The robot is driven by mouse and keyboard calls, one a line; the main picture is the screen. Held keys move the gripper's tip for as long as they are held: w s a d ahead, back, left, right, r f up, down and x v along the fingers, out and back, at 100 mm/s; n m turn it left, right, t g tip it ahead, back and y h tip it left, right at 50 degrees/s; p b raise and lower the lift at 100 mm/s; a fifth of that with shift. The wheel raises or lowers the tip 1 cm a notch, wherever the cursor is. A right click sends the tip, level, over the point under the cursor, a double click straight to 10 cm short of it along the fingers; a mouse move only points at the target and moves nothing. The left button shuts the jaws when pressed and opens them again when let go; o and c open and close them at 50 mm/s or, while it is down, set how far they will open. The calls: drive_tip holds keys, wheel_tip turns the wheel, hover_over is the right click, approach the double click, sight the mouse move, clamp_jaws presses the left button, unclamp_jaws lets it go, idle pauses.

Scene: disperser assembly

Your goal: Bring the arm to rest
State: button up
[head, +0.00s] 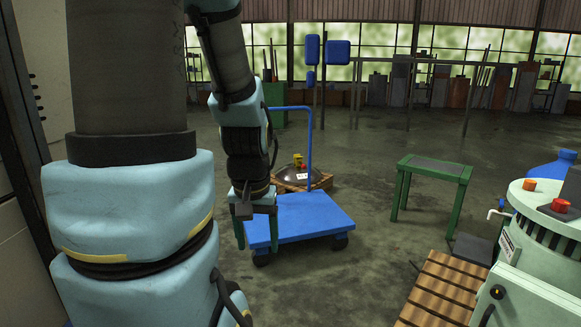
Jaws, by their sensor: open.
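My arm, pale blue and dark grey, hangs down on the left of the head view. My gripper (256,236) points downward at its end, with its two dark green fingers apart. I see nothing between the fingers. It appears in front of the left part of a blue cart (312,222); the height between them cannot be told. The arm hides part of the cart's left side.
Behind the cart, a wooden pallet (322,183) bears a dark domed part (290,176) and a small yellow item (298,160). A green stool (432,168) stands right of it. A pale green machine (537,258) and slatted wood (440,285) fill the lower right. Floor between is clear.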

wheel_tip(320, 180, up, 21)
drive_tip(key=p, duration=1.9)
drive_tip(key=shift+r, duration=0.2)
drive_tip(key=shift+c, duration=0.2)
